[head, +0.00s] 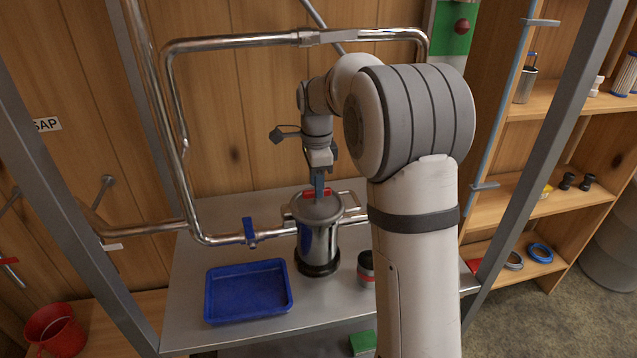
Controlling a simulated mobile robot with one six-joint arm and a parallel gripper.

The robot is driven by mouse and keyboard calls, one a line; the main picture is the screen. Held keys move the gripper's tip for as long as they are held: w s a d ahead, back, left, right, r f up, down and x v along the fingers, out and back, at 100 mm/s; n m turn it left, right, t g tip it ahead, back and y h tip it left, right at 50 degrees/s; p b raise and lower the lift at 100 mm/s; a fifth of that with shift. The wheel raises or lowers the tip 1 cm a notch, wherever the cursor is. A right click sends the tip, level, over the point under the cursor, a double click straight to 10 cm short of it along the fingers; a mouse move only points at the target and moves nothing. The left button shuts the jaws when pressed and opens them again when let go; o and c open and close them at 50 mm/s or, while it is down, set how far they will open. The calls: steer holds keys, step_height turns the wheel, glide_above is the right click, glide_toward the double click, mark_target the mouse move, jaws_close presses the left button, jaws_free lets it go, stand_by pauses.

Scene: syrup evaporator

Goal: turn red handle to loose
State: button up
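The red handle (309,194) lies across the lid of a steel canister (318,240) on the metal table. Its two ends show to the left and right of my gripper. My gripper (319,190) points straight down over the middle of the handle, with its finger end at handle height. The near finger covers the handle's middle. I cannot tell whether the fingers touch the handle or are closed on it.
A blue tray (210,309) and a dark cup with a red band (366,270) stand near the canister. Steel pipes (180,150) with a blue valve handle (249,231) run left and behind. Metal frame posts flank the table (190,255).

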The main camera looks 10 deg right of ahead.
steer(key=shift+f, duration=0.6)
jaws_close()
steer(key=shift+d, duration=0.15)
